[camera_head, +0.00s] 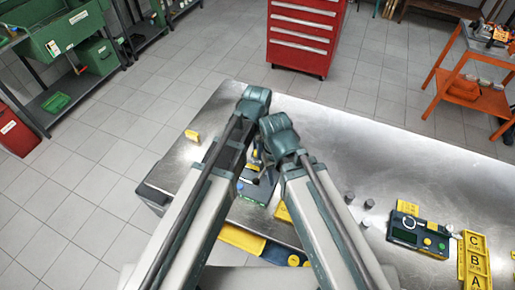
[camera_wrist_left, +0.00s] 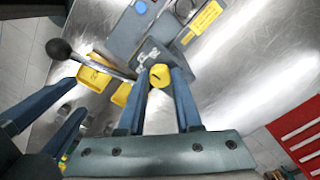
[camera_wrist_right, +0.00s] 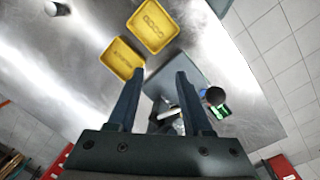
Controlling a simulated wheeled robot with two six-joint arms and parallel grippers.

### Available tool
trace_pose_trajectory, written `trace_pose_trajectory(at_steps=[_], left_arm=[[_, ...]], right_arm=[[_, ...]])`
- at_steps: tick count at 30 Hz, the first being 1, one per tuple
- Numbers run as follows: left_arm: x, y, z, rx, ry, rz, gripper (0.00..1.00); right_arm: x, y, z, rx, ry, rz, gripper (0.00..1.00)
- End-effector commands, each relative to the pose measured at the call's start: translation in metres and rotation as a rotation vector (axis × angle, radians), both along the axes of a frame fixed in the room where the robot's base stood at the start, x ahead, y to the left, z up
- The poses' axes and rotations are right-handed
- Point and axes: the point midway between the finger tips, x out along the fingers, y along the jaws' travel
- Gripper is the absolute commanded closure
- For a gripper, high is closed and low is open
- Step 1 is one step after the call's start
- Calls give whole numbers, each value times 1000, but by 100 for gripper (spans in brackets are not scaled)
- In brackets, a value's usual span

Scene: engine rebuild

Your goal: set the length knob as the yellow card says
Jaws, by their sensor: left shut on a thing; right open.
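The round yellow knob (camera_wrist_left: 160,75) sits on the dark grey device (camera_wrist_left: 122,35), with a dark mark on its face. My left gripper (camera_wrist_left: 160,78) is shut on this knob in the left wrist view. The device shows partly in the head view (camera_head: 262,189), behind my arms. A small yellow card (camera_head: 192,135) stands near the table's left edge; its writing is too small to read. A yellow label (camera_wrist_left: 207,14) with dark print lies beside the device in the left wrist view. My right gripper (camera_wrist_right: 155,85) is open and empty above the device.
A lever with a black ball (camera_wrist_left: 58,48) sticks out from the device. Two yellow trays (camera_wrist_right: 153,25) (camera_wrist_right: 122,58) lie close by. A yellow and dark instrument (camera_head: 418,233) and lettered yellow bins (camera_head: 474,262) stand at the right.

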Motion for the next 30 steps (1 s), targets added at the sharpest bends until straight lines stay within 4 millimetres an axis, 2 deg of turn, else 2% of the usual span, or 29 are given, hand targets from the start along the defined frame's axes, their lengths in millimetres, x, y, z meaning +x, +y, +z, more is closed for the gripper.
trace_pose_trajectory(at_steps=[8,30], left_arm=[[0,0,0,0,0,106,100],[0,0,0,0,0,713,100]], right_arm=[[0,0,0,0,0,0,50],[0,0,0,0,0,0,50]])
